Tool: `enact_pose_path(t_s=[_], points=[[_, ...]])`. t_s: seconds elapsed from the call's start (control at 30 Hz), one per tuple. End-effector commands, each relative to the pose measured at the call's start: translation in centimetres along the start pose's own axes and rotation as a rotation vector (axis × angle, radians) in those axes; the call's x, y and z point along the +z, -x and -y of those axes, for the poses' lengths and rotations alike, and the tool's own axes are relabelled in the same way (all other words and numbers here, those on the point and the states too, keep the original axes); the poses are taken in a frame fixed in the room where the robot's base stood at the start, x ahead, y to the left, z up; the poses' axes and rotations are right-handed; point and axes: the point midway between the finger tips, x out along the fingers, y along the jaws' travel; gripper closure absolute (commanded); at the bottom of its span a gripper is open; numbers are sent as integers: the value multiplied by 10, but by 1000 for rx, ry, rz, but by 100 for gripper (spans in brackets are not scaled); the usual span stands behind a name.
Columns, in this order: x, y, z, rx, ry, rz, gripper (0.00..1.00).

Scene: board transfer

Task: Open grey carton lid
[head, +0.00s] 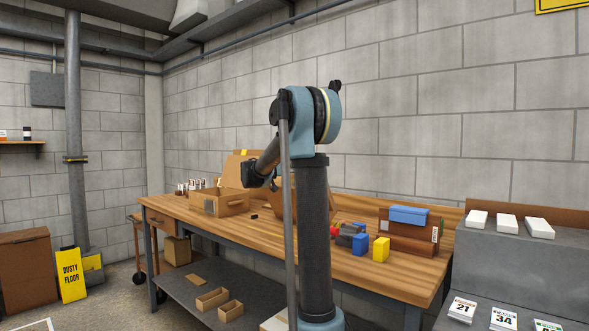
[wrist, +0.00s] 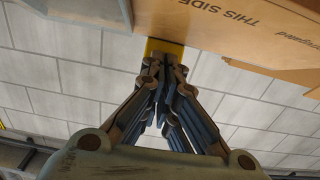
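A brown cardboard carton (head: 228,203) stands on the workbench with a flap raised at its back; I see no carton that is clearly grey. A yellow tab (head: 243,152) sits at the flap's top edge. My gripper (wrist: 163,62) has its fingers drawn together at the yellow tab (wrist: 165,46) in the wrist view. I cannot tell whether the tab is between the fingertips. The printed cardboard panel (wrist: 215,25) lies just beyond them, its text upside down. In the head view my gripper's fingertips are hard to make out.
White-and-dark bottles stand at the carton's back left. Blue (head: 360,244) and yellow (head: 381,249) blocks lie right of my arm, near a brown box (head: 408,235) with a blue case (head: 409,214) on top. A grey stepped stand (head: 520,262) is at the right. The front left bench top is mostly clear.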

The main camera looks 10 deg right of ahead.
Motion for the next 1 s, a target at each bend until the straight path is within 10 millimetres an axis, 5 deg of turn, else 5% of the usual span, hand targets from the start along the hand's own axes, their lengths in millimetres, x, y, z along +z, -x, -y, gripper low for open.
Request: enact_pose_path(t_s=[0.53, 1.0], points=[[-9, 42, -9, -4, -11, -2, 100], [-11, 47, -11, -3, -11, -5, 100]])
